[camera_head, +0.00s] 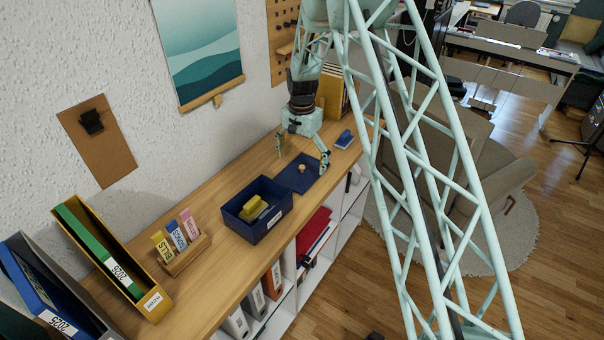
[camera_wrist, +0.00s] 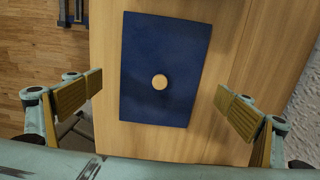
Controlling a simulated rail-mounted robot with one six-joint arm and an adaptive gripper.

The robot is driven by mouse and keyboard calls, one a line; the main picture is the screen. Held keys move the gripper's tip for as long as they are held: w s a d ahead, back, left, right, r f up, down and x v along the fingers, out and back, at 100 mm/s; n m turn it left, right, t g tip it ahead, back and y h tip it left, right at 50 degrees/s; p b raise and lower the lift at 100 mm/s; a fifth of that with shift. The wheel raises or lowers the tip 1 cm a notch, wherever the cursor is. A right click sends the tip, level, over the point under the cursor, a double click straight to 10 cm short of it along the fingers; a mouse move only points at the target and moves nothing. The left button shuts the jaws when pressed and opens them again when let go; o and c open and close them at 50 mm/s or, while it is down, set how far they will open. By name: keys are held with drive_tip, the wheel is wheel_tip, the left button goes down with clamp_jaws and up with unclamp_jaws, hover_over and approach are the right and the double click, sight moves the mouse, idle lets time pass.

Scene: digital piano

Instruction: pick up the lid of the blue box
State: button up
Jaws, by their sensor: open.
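The blue box (camera_head: 275,228) stands uncovered on the wooden shelf top, with yellow items (camera_head: 254,208) inside. Its flat blue lid (camera_head: 290,182) lies on the shelf top just behind the box, with a small round wooden knob (camera_head: 302,168) on it. In the wrist view the lid (camera_wrist: 142,100) lies flat, its knob (camera_wrist: 159,82) near the middle. My gripper (camera_head: 303,158) is over the lid, pointing down. In the wrist view my gripper (camera_wrist: 160,95) is open and empty, one finger on each side of the lid, with gaps between.
A small blue object (camera_head: 344,139) and yellow folders (camera_head: 331,92) stand beyond the lid on the shelf top (camera_head: 222,183). A wooden holder (camera_head: 185,254) with coloured cards and a yellow file holder (camera_head: 125,270) stand nearer. The wall runs along the left.

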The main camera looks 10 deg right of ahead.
sight(302, 166)
drive_tip(key=shift+f, duration=1.5)
drive_tip(key=c, duration=1.5)
drive_tip(key=shift+s, duration=0.1)
drive_tip(key=shift+c, duration=0.7)
drive_tip(key=shift+f, duration=0.1)
